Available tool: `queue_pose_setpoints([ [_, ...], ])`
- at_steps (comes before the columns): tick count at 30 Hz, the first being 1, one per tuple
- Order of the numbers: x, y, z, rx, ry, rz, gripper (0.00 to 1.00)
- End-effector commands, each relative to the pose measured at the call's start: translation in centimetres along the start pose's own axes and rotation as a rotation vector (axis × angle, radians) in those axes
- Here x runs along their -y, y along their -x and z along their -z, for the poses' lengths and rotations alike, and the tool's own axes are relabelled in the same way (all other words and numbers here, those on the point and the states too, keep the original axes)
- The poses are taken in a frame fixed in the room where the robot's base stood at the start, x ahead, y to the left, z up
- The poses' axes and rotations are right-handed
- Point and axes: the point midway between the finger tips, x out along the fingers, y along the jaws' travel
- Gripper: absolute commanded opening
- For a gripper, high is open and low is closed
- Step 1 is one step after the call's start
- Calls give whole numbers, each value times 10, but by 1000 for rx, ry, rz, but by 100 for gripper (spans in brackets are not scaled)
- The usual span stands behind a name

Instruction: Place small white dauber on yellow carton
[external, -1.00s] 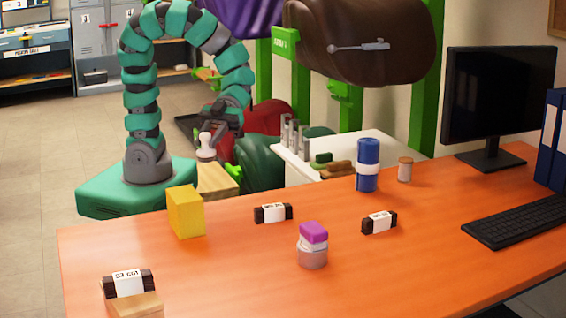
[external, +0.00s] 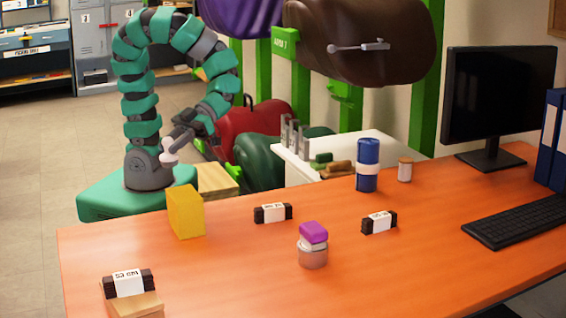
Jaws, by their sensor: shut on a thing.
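The small white dauber (external: 169,153) is held in my gripper (external: 178,140), in the air in front of my arm's base column. The dauber looks tilted, with its wider end low. My gripper is shut on it. The yellow carton (external: 186,212) stands upright at the desk's far left edge, below the dauber in the picture. The dauber is clear of the carton, with a gap between them.
A monitor (external: 498,100) and keyboard (external: 515,220) fill the right side.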

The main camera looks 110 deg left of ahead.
Motion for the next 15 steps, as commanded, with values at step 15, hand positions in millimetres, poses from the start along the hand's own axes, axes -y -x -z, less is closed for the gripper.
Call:
queue_pose_setpoints([
  [15,75,-28,3,0,0,0,4],
])
